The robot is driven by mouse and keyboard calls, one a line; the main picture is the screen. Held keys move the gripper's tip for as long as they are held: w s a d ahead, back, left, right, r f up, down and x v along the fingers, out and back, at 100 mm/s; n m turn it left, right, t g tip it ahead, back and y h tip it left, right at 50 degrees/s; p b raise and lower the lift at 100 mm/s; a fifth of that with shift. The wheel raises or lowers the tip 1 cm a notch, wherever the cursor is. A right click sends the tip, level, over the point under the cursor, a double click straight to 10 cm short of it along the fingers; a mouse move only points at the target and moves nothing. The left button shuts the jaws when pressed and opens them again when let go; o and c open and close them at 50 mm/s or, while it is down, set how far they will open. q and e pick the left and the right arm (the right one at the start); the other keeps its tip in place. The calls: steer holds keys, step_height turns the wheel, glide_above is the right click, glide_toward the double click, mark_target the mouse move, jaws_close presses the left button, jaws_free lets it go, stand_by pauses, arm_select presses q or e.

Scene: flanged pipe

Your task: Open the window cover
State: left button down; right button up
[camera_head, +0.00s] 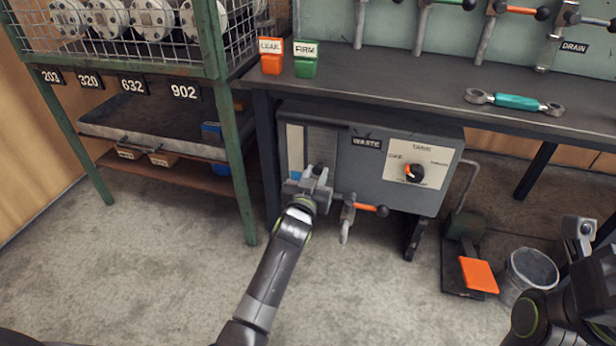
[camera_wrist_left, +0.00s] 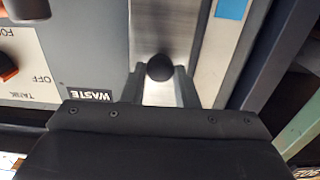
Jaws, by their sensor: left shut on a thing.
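The window cover (camera_head: 321,146) is a grey metal plate on the left part of the waste tank's front. In the left wrist view the cover (camera_wrist_left: 163,28) is brushed metal with a round black knob (camera_wrist_left: 160,67). My left gripper (camera_head: 316,183) is at the cover's lower part. In the left wrist view its fingers (camera_wrist_left: 160,85) stand on both sides of the knob, shut on it. A pale strip (camera_head: 295,146) shows left of the cover, with a blue patch (camera_wrist_left: 230,9) in the wrist view. My right gripper (camera_head: 579,230) is at the right edge; its jaws are unclear.
The grey tank (camera_head: 375,142) hangs under the workbench (camera_head: 400,75) and bears a dial (camera_head: 414,173). An orange-handled valve (camera_head: 350,210) hangs below it, just right of my left gripper. A green rack (camera_head: 243,190) stands left. A pedal (camera_head: 478,274) and a bucket (camera_head: 532,268) stand right.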

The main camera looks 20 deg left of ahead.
arm_select(q)
steer(key=shift+d, duration=0.4)
steer(key=c, duration=1.1)
jaws_free()
steer(key=shift+a, duration=0.1)
steer(key=shift+c, duration=0.2)
steer(key=shift+s, duration=0.1)
